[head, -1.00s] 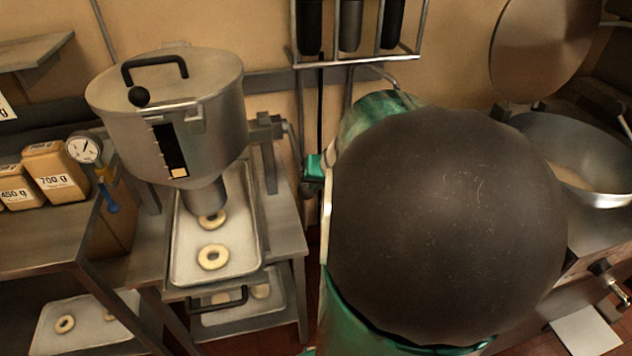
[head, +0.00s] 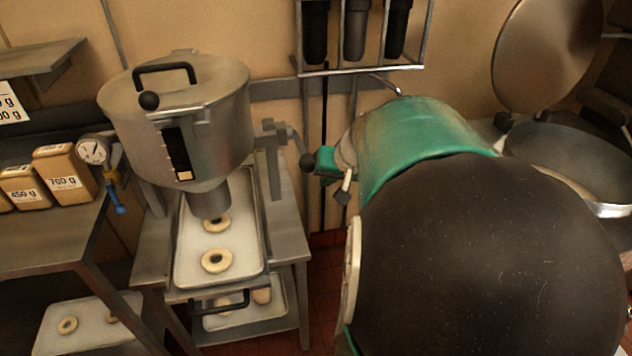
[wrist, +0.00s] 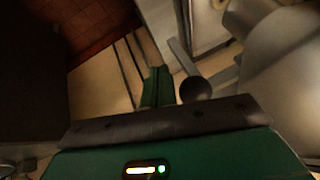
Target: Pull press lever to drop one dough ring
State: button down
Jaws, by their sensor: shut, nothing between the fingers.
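The dough press is a metal hopper (head: 205,125) with a nozzle over a tray (head: 187,262). Its lever is a thin rod from the bracket on the right side, ending in a dark ball knob (head: 307,161). In the wrist view the knob (wrist: 195,88) is just right of my green fingers. My gripper (head: 325,161) is shut and empty beside the knob, at its right in the head view; I cannot tell whether they touch.
My large dark arm joint covers the lower right of the head view. A gauge (head: 94,149) and labelled flour bags (head: 62,172) stand on the left. A utensil rack (head: 362,69) hangs behind. A round pan (head: 572,160) is at right.

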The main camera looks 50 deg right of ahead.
jog(key=s+a+r, duration=0.2)
jog(key=s+r, duration=0.2)
jog(key=s, duration=0.2)
jog(key=shift+s+r, duration=0.3)
jog(key=shift+r, duration=0.1)
